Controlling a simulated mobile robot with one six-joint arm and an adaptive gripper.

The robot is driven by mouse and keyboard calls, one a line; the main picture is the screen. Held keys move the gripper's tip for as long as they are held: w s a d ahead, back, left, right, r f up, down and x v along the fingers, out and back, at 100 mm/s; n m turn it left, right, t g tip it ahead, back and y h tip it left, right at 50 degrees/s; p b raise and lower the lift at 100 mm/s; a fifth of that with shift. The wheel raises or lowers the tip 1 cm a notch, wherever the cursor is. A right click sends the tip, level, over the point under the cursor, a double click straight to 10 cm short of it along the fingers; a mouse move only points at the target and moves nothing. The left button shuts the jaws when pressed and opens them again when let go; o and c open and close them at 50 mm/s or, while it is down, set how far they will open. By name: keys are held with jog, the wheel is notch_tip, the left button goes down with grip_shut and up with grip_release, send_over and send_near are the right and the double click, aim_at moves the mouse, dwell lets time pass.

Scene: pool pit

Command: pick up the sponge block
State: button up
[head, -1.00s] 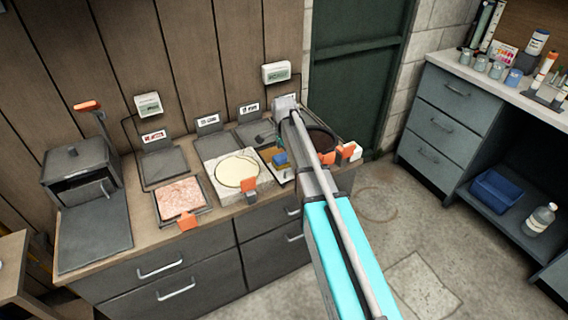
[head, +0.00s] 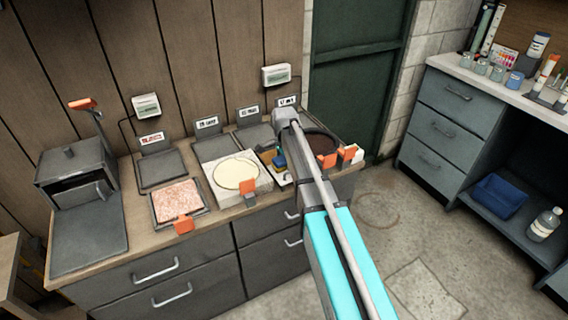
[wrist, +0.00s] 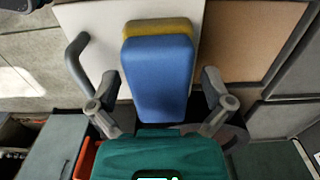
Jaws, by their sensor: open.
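The sponge block (wrist: 158,78) is blue with a yellow layer at its far end in the wrist view. It lies on a white board (wrist: 105,35). In the head view the sponge block (head: 279,161) is a small blue patch beside my arm, near the right end of the counter. My gripper (wrist: 148,78) is open, with one finger on each side of the sponge block. A gap shows between the block and each finger. In the head view my arm partly covers this area.
The wooden counter (head: 137,235) also holds a tray of pink material (head: 178,197), a white block with a cream disc (head: 236,174), a dark round pan (head: 322,142) and a grey box oven (head: 76,170). A tan board (wrist: 245,35) lies right of the white board.

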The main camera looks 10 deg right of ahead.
jog(key=c, duration=1.1)
jog(key=shift+r, duration=0.2)
notch_tip(320, 180, up, 3)
jog(key=p, duration=0.3)
jog(key=shift+f, duration=0.1)
jog(key=s+r+p, duration=0.3)
jog(key=s, duration=0.1)
jog(key=s+r+p, duration=0.3)
jog(key=s, duration=0.2)
jog(key=s+r+p, duration=0.3)
jog(key=s+p, duration=0.1)
jog(key=s, duration=0.1)
jog(key=shift+d+r, duration=0.15)
jog(key=shift+r, duration=0.25)
